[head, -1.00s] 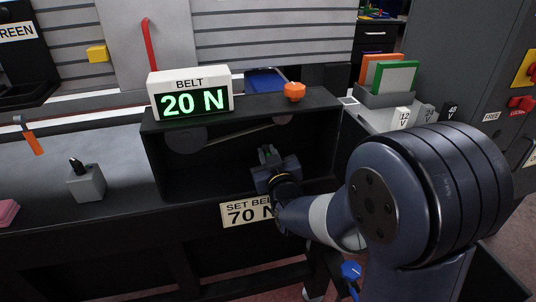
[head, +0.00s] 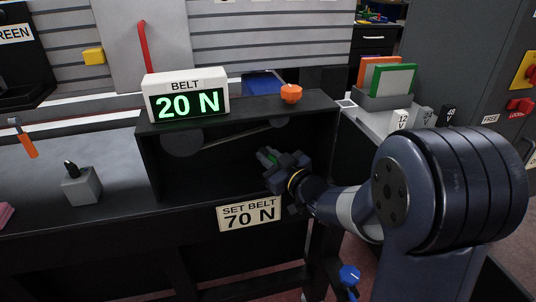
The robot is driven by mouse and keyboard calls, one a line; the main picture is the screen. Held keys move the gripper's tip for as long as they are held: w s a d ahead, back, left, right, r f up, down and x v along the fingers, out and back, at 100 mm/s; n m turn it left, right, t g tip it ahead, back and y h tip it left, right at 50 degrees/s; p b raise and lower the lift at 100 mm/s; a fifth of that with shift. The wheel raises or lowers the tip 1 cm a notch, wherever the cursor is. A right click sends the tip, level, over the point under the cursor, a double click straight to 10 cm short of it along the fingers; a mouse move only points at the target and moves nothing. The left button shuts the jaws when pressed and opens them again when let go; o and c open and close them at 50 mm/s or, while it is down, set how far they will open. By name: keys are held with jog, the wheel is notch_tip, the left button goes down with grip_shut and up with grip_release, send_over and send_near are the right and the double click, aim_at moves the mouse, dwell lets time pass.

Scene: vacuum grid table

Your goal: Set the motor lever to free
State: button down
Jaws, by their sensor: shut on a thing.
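My gripper (head: 268,157) is inside the right part of the dark open-fronted box, pointing away from me and to the left. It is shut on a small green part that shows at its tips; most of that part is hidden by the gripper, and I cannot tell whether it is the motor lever. A FREE label (head: 490,118) is on the grey cabinet at the right, beside a red handle (head: 520,105) marked LOCKED. A blue knob (head: 349,273) shows below the bench, near my arm.
The dark box (head: 215,185) holds a grey pulley (head: 181,143) and a belt. The BELT display (head: 186,97) reads 20 N; the sign (head: 249,213) says SET BELT 70 N. An orange knob (head: 291,93) tops the box. A grey block (head: 82,186) stands left.

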jog(key=shift+r+y, duration=0.2)
jog(key=shift+y, duration=0.2)
jog(key=c, duration=1.3)
grip_release()
jog(key=shift+f+g, duration=0.15)
jog(key=shift+g, duration=0.15)
jog(key=shift+c, duration=0.2)
jog(key=shift+f+h+b, duration=0.1)
jog(key=shift+h+b, duration=0.2)
jog(key=shift+h, duration=0.1)
